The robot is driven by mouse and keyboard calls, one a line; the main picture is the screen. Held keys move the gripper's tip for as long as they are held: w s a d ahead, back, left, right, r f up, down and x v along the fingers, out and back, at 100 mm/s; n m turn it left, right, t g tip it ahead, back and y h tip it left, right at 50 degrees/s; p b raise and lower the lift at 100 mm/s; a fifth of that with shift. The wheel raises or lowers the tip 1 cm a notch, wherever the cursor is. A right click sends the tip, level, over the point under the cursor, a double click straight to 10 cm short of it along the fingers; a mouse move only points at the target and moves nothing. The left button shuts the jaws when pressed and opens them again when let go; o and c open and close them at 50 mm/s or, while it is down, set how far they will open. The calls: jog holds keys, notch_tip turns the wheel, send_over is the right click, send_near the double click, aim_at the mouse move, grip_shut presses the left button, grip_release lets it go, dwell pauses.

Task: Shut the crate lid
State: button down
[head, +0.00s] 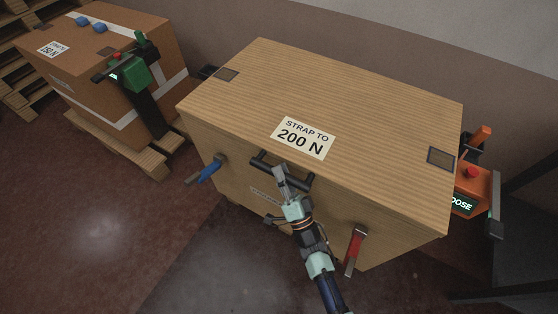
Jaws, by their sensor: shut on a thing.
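The wooden crate (225,160) stands in the middle of the head view. Its lid (350,88) lies flat over the top and looks level with the walls; I cannot tell whether a thin gap remains along the front edge. A label reading "STRAP TO 200 N" (303,138) is on the lid. A dark bar handle (264,158) sits at the lid's front edge. My gripper (282,180) is at this handle, shut on it, and hides part of it. A blue latch lever (210,171) is on the front wall at left, and a red lever (355,249) at right.
A cardboard box (95,75) with a green strapping tool (137,74) stands on a pallet (150,159) at left. An orange device (470,192) with a display ending in "OOSE" is beside the crate's right end. The floor in front at left is clear.

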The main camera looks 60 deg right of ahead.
jog(key=shift+f, duration=1.05)
jog(key=c, duration=1.4)
grip_release()
jog(key=o, duration=0.5)
jog(key=shift+a, duration=0.25)
jog(key=shift+d+r, duration=0.15)
jog(key=shift+r, duration=0.05)
jog(key=v, duration=1.2)
